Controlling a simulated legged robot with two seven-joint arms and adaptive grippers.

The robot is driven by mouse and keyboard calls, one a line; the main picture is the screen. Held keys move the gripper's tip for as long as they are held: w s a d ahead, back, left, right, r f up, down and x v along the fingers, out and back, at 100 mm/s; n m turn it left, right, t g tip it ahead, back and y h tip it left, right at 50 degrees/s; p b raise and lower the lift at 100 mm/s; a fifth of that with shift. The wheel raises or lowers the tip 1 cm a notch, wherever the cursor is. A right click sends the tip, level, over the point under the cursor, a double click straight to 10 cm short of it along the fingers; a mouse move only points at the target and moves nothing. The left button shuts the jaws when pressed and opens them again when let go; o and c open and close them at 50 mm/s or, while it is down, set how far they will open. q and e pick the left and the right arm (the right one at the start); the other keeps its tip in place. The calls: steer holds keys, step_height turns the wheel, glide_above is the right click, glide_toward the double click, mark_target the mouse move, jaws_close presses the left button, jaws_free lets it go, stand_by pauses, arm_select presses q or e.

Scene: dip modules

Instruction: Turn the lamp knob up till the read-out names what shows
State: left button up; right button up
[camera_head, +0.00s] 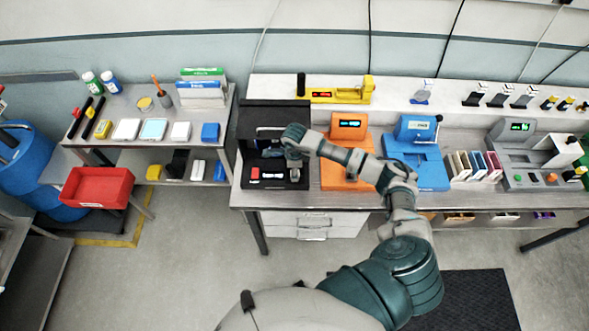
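A black box-like device (276,110) stands at the left end of the long bench, with an open front and a pale item inside. A small pale round part, possibly the lamp knob (295,175), sits at that panel's right. My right arm reaches in from the lower right. Its gripper (266,141) is at the open front of the black device, above and left of the knob. Its fingertips are small and dark against the black, so its opening is unclear. My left gripper is out of view.
An orange device (346,184), a blue device (424,172), a rack of coloured plates (474,165) and a grey console (530,160) stand to the right. A yellow device (342,95) is behind. A side shelf (215,105) with bottles and boxes and a red bin (97,187) are left.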

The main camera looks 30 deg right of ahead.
steer(key=shift+d+f, duration=0.15)
steer(key=shift+f, duration=0.4)
steer(key=c, duration=1.1)
steer(key=shift+c, duration=0.2)
steer(key=shift+m, duration=0.3)
steer(key=m+b, duration=0.2)
steer(key=m, duration=0.2)
steer(key=shift+m, duration=0.3)
steer(key=m, duration=0.2)
steer(key=m+b, duration=0.1)
steer(key=m, duration=0.1)
steer(key=shift+w+r+m, duration=0.15)
steer(key=shift+m, duration=0.15)
